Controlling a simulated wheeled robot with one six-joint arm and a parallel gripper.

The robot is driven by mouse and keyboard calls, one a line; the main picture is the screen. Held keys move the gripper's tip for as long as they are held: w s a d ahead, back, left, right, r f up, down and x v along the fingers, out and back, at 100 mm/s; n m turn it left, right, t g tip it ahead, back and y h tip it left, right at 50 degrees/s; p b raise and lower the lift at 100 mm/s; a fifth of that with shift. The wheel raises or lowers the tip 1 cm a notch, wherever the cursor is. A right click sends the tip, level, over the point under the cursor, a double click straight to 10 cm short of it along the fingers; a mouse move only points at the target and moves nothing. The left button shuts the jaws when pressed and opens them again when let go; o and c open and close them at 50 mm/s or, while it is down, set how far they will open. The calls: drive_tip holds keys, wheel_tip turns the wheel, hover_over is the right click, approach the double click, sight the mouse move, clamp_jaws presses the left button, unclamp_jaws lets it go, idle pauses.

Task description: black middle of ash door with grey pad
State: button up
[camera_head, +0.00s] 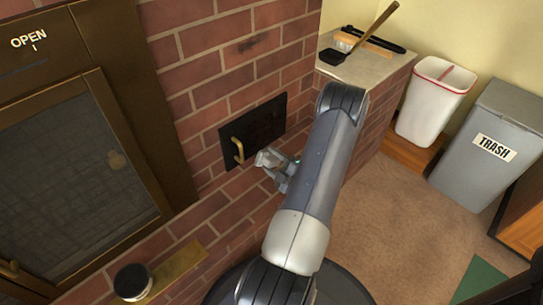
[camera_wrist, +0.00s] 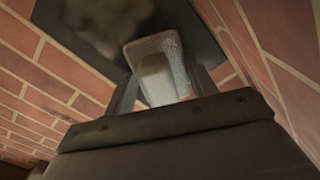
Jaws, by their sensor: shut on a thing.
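The ash door (camera_head: 262,124) is a small dark plate in the brick wall with a brass handle (camera_head: 238,150) at its left. In the wrist view the ash door (camera_wrist: 95,22) fills the top, with a dull brownish patch on its dark face. My gripper (camera_head: 276,166) is just below the door's lower edge in the head view. In the wrist view my gripper (camera_wrist: 166,84) is shut on a light grey pad (camera_wrist: 158,47), one finger on each side. The pad overlaps the door in that view; I cannot tell whether they touch.
A large glazed oven door (camera_head: 70,180) is at left. A counter with a shovel, a white bin and a grey trash bin stand at right.

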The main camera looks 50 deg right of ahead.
sight(250, 143)
drive_tip(key=shift+w+d+b, duration=0.2)
drive_tip(key=shift+w, duration=1.25)
drive_tip(key=shift+w+d+b, duration=0.15)
drive_tip(key=shift+w+b, duration=0.05)
drive_tip(key=shift+w, duration=1.25)
drive_tip(key=shift+w+d, duration=0.1)
drive_tip(key=shift+w, duration=0.9)
